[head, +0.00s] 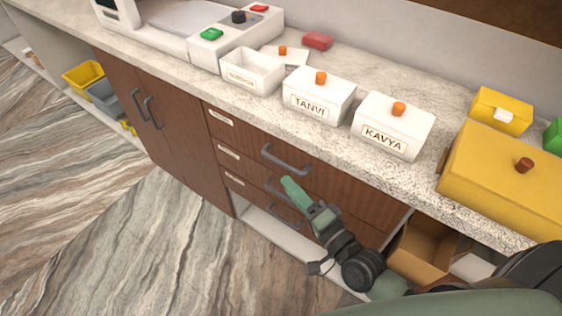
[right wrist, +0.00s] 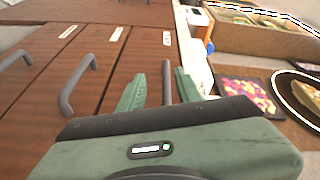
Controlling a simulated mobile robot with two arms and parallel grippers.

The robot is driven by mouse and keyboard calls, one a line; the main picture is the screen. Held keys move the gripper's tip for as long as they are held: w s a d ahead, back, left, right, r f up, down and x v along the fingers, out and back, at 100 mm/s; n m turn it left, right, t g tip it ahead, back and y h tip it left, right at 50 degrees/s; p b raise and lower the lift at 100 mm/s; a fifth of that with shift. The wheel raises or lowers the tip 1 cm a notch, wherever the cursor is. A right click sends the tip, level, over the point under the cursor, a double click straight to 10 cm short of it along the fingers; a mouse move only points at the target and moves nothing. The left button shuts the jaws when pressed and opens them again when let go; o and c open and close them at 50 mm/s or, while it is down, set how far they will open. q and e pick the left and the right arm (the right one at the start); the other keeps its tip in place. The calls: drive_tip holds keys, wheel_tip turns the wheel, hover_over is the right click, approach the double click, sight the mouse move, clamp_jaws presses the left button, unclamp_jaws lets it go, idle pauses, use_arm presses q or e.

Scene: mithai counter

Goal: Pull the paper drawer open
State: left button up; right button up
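Three brown drawers are stacked under the counter, all shut, each with a grey bar handle and a small label too blurred to read, so I cannot tell which is the paper drawer. The top drawer (head: 330,181) has its handle (head: 285,160) just above my right gripper (head: 290,186) in the head view. In the right wrist view my right gripper (right wrist: 160,92) is open, and the top handle (right wrist: 167,80) shows between its green fingers, seemingly not clamped. The middle handle (right wrist: 76,86) is left of the fingers. My left gripper is not in view.
Above the drawers, the counter (head: 252,104) holds white boxes marked TANVI (head: 317,95) and KAVYA (head: 392,127), and a big yellow box (head: 507,180). An open cardboard box (head: 428,248) sits low, right of the drawers. The floor (head: 150,245) in front is clear.

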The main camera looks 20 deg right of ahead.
sight(281, 161)
drive_tip(key=shift+m+t+h, duration=0.3)
drive_tip(key=shift+m+t, duration=0.2)
drive_tip(key=shift+m, duration=0.3)
drive_tip(key=x, duration=0.2)
drive_tip(key=d+x, duration=0.1)
drive_tip(key=x, duration=0.2)
drive_tip(key=p+x, duration=0.1)
drive_tip(key=x, duration=0.1)
drive_tip(key=shift+w+d+r, duration=0.2)
drive_tip(key=shift+w+r, duration=0.25)
drive_tip(key=shift+w, duration=0.15)
clamp_jaws()
